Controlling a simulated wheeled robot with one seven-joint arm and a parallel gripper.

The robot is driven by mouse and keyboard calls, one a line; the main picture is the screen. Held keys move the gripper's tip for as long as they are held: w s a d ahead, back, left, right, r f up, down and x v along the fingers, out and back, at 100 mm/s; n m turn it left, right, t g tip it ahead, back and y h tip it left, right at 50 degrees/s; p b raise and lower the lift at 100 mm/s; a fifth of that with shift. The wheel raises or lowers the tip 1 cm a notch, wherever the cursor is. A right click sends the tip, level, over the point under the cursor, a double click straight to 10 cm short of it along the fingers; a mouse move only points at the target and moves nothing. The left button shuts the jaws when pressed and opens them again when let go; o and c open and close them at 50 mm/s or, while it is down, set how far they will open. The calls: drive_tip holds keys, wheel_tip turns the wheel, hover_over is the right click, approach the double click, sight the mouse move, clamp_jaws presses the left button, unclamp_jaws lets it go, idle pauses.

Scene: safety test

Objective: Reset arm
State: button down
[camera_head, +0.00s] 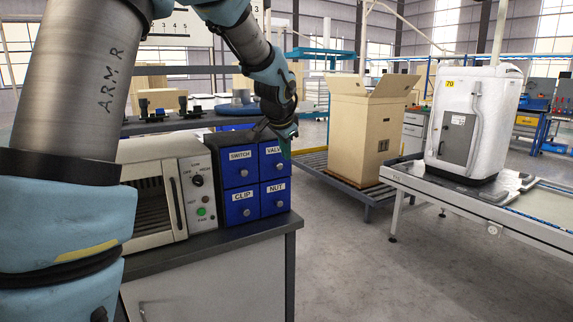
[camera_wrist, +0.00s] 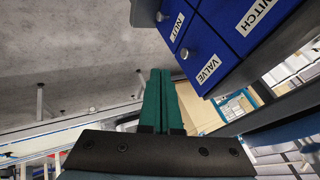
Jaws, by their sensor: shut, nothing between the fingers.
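My arm comes in from the upper left in the head view, and its dark wrist hangs at the right edge of the blue drawer cabinet. My gripper (camera_wrist: 160,74) shows in the wrist view as two green fingers shut together with nothing between them. It also shows in the head view (camera_head: 286,150), partly hidden, just beside the VALVE drawer. The blue drawer cabinet (camera_head: 240,190) has drawers labelled SWITCH, VALVE, CLIP and NUT, all apparently closed. In the wrist view the VALVE drawer (camera_wrist: 204,52) is to the upper right of the fingers, apparently apart from them.
A toaster oven (camera_head: 150,200) stands left of the cabinet on a dark-topped bench (camera_head: 225,240). A cardboard box (camera_head: 358,130) with open flaps stands on a low conveyor behind. A white appliance (camera_head: 470,115) sits on another conveyor at right. The floor between is clear.

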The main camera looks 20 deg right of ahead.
drive_tip(key=s+a+f+n+g+y, duration=0.1)
drive_tip(key=s+a+f+n, duration=0.3)
drive_tip(key=a, duration=0.7)
drive_tip(key=s+a+f+n+g+y, duration=0.1)
drive_tip(key=s+a+f+n+y, duration=0.2)
drive_tip(key=a, duration=0.7)
drive_tip(key=s+a+f+n+g, duration=0.1)
drive_tip(key=s+a+f+n, duration=0.2)
drive_tip(key=s+a, duration=0.2)
drive_tip(key=s+a+f+n+g, duration=0.2)
drive_tip(key=s+a, duration=0.3)
drive_tip(key=s, duration=0.3)
drive_tip(key=shift+a+f+n+h, duration=0.35)
drive_tip(key=shift+f+n+h, duration=0.05)
drive_tip(key=shift+f+n, duration=0.35)
